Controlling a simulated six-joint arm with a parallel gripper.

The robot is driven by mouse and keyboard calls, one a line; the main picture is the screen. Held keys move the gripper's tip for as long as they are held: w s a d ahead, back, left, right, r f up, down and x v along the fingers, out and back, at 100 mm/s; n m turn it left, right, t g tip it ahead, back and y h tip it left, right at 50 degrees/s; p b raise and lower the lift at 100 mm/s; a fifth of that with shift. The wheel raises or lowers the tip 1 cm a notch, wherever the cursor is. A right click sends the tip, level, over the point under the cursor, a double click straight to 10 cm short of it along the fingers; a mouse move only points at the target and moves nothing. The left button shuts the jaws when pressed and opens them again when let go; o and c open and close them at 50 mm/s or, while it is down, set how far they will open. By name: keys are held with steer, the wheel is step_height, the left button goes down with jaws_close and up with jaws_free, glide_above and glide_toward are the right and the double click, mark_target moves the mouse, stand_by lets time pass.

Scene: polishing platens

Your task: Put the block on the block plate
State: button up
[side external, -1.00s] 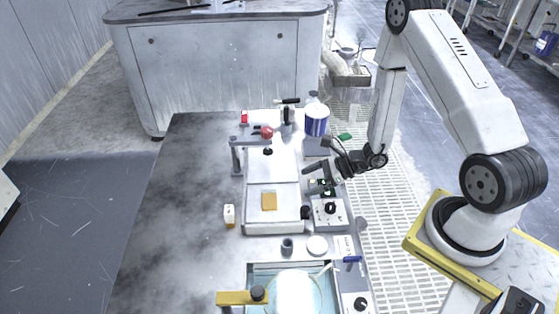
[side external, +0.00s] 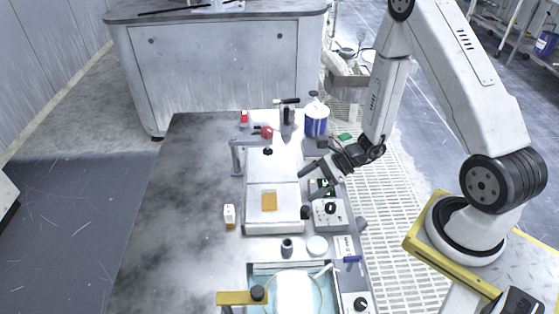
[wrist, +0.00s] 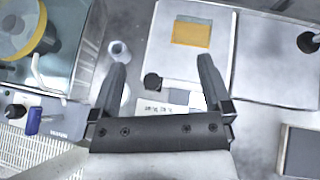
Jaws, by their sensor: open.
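A flat orange block (side external: 269,201) lies on the nearer white plate (side external: 257,222); the block also shows in the wrist view (wrist: 191,33), with a grey strip along its far edge. I cannot tell for sure which surface is the block plate; this white plate (wrist: 160,55) is the one under the orange piece. My gripper (side external: 318,174) is in the air at the right of the white plates, above the control boxes. In the wrist view its two fingers (wrist: 160,75) are wide apart with nothing held between them, and the orange block is beyond their tips.
A control box with a black knob (side external: 330,208) stands right of the plate. A small white-and-orange container (side external: 229,215) stands left, a dark cup (side external: 287,246) and white disc (side external: 317,245) in front. A grey post (side external: 236,158) and blue-white bottle (side external: 316,120) rise behind. The left tabletop is clear.

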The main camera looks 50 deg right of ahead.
steer(key=s+a+r+n+g+h, duration=0.3)
steer(key=s+r+n+g, duration=0.35)
steer(key=n, duration=0.45)
step_height(320, 180, up, 7)
steer(key=w+d+n+t+h, duration=0.1)
steer(key=n+h, duration=0.5)
steer(key=n, duration=0.6)
steer(key=shift+d+n+t+h, duration=0.4)
steer(key=shift+d+t, duration=0.3)
steer(key=shift+t, duration=0.15)
